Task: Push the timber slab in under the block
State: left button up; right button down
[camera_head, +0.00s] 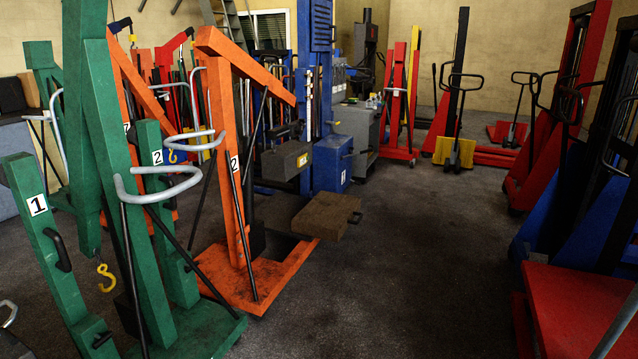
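A brown, flat timber slab (322,217) is at the middle of the head view, with a small dark handle on its right end. It sits by the far end of an orange crane leg; what bears it I cannot tell. A grey-brown block (284,162) with a yellow label is above it and to the left, beside the blue column. A gap shows between the block's underside and the slab. The slab appears mostly in front and to the right of the block, not clearly beneath it. Neither of my grippers shows.
An orange crane (222,130) with a floor base stands left of the slab. Green cranes (105,170) crowd the left foreground. A blue lift (330,165) stands behind the slab. A red platform (580,305) is at lower right. Floor (420,260) at centre right is clear.

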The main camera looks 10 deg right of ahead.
aim_at(327, 217)
jog(key=i+l+z, duration=0.25)
jog(key=i+z, duration=0.15)
jog(key=i, duration=0.55)
jog(key=i+z, duration=0.4)
jog(key=i, duration=0.55)
